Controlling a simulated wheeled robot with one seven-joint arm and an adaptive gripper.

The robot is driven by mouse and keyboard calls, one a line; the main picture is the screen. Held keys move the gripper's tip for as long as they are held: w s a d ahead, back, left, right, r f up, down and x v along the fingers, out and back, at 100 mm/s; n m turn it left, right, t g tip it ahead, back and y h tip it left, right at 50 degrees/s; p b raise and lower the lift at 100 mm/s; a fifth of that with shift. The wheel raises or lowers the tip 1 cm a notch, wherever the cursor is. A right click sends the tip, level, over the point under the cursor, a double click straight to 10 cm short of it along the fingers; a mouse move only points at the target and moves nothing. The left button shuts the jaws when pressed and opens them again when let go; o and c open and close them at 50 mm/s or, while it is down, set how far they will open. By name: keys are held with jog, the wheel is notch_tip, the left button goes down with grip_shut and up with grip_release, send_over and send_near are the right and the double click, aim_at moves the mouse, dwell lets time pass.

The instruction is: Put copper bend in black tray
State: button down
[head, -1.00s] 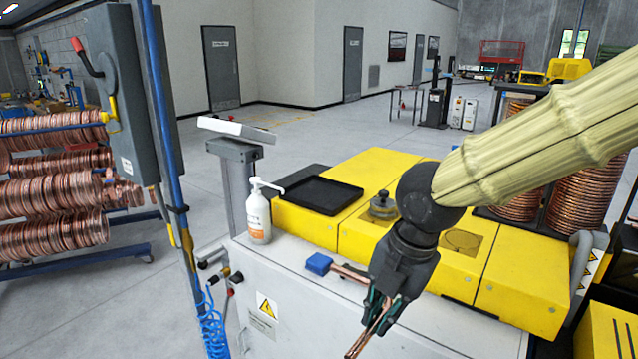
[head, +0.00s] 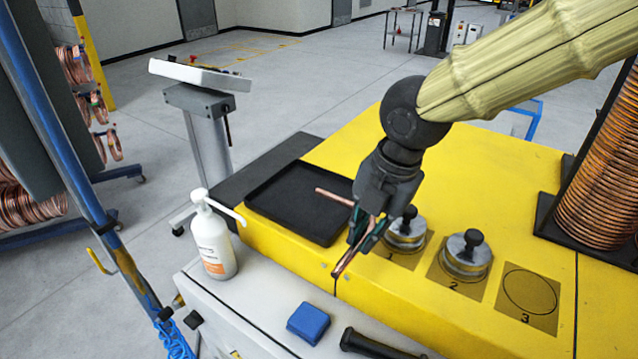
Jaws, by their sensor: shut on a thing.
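My gripper (head: 366,234) is shut on the copper bend (head: 345,262) and points down above the yellow machine top, near its front edge. One copper leg reaches left from the fingers, over the right part of the black tray as seen in the head view. The other leg slants down toward the lower left. The middle of the bend is hidden by the fingers. The black tray (head: 262,212) lies flat on the machine top, left of my gripper, and looks empty.
A white pump bottle (head: 213,240) stands in front of the tray. Two metal weights with black knobs (head: 405,232) (head: 466,252) sit right of my gripper, on marks 1 and 2. Mark 3 (head: 530,298) is bare. A blue block (head: 308,323) and a black handle (head: 375,345) lie on the front ledge.

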aim_at(349, 202)
jog(key=shift+w+a+r+p, duration=0.2)
jog(key=shift+w+r+p, duration=0.05)
jog(key=shift+w+p, duration=0.2)
jog(key=shift+w+a+r+p, duration=0.15)
jog(key=shift+w+r+p, duration=0.05)
jog(key=shift+w+p, duration=0.2)
jog(key=w, duration=0.2)
jog(key=w+f+p, duration=0.1)
jog(key=w, duration=0.2)
jog(key=w+a+p, duration=0.1)
jog(key=w, duration=0.1)
jog(key=shift+w+f, duration=0.2)
jog(key=shift+f, duration=0.05)
jog(key=shift+w+r+p, duration=0.1)
jog(key=shift+w+p, duration=0.3)
jog(key=shift+p, duration=0.05)
jog(key=w, duration=0.1)
jog(key=w+p, duration=0.1)
jog(key=w, duration=0.1)
jog(key=shift+w+a+f, duration=0.3)
jog(key=shift+a+f, duration=0.05)
jog(key=shift+a, duration=0.05)
jog(key=shift+w+r+p, duration=0.1)
jog(key=shift+w+p, duration=0.25)
jog(key=shift+p, duration=0.15)
notch_tip(349, 202, down, 4)
jog(key=shift+w+a+r+p, duration=0.1)
jog(key=shift+r+p, duration=0.1)
jog(key=shift+p, duration=0.85)
jog(key=shift+s, duration=0.2)
